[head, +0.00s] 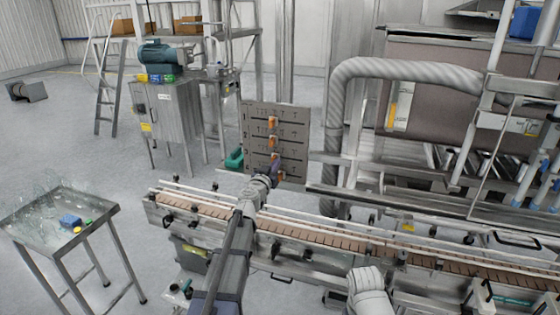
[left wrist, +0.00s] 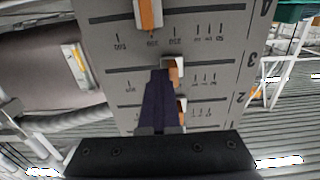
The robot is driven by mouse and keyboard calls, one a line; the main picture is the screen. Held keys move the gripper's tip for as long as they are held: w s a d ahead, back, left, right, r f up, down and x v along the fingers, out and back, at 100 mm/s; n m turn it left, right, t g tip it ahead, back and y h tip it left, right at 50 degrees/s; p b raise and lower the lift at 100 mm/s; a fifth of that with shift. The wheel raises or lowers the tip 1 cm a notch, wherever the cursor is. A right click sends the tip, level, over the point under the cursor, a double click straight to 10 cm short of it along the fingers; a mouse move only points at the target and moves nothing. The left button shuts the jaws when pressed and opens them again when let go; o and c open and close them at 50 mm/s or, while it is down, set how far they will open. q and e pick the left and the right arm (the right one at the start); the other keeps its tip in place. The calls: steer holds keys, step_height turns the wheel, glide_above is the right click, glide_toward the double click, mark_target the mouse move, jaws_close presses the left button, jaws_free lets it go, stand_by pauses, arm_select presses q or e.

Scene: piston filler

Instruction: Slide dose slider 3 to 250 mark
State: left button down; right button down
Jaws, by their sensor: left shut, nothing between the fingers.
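The grey dose panel (head: 296,131) stands behind the conveyor, with orange-and-white sliders in numbered rows. The left wrist view shows it upside down, with 4 at the top. Dose slider 3 (left wrist: 174,69) sits in the row marked 3, to the right of the slider above it in that view; it also shows in the head view (head: 274,155). My left gripper (head: 276,163) is shut and empty at the panel. Its dark fingertips (left wrist: 162,74) are close beside slider 3 on its left in the wrist view; contact is unclear. They cover part of row 3's scale, so its exact reading is hidden.
Slider 4 (left wrist: 150,12) and slider 2 (left wrist: 181,106) lie in the neighbouring rows, close to the fingers. The conveyor (head: 330,239) with its rails runs under my left arm. A small table (head: 40,222) stands at left, and a thick pipe (head: 338,120) rises right of the panel.

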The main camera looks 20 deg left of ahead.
arm_select(q)
steer(key=shift+a, duration=0.15)
steer(key=shift+d, duration=0.75)
steer(key=shift+s, duration=0.1)
steer(key=s, duration=0.8)
steer(key=shift+a, duration=0.15)
